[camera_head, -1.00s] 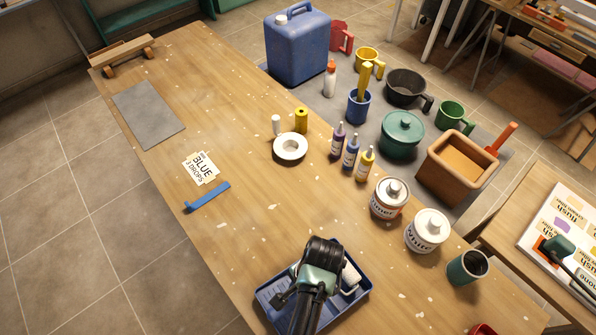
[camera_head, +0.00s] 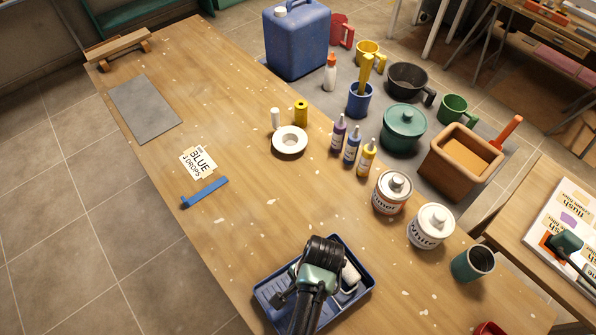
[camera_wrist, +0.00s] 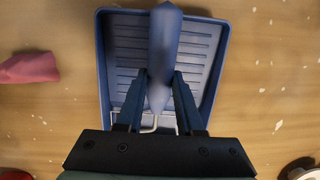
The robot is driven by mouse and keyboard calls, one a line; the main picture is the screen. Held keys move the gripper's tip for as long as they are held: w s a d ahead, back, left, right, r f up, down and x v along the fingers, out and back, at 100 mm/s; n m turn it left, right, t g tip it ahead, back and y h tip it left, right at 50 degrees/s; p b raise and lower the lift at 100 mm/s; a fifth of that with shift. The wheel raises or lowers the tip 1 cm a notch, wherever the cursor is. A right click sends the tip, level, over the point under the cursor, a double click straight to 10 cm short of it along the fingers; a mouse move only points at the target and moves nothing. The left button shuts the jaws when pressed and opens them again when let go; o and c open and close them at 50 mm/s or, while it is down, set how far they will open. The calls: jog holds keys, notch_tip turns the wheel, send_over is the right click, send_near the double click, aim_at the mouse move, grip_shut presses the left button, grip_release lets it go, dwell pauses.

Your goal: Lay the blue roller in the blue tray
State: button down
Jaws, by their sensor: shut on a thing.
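The blue tray (camera_head: 264,294) lies on the near end of the workbench, partly covered by my arm. It fills the middle of the wrist view (camera_wrist: 104,60), with its ribbed floor in sight. My gripper (camera_wrist: 159,88) is over the tray, shut on the blue roller's tapered blue handle (camera_wrist: 166,45). A thin pale wire frame (camera_wrist: 150,124) shows below the handle. A white roller sleeve (camera_head: 350,277) shows beside my wrist, within the tray's outline. I cannot tell whether the roller touches the tray floor. The fingertips are hidden in the head view.
Two white paint cans (camera_head: 391,191) (camera_head: 431,227) and a dark green cup (camera_head: 473,264) stand right of the tray. Bench left of the cans is mostly clear.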

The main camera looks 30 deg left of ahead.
jog(key=shift+f, duration=0.5)
jog(key=shift+c, duration=2.3)
grip_release()
jog(key=shift+r, duration=0.1)
jog(key=p+v, duration=0.3)
jog(key=s+p+v, duration=0.1)
jog(key=p+v, duration=0.2)
jog(key=s+p+v, duration=0.1)
jog(key=p+v, duration=0.2)
jog(key=shift+a+r+p, duration=0.4)
jog(key=shift+r, duration=0.15)
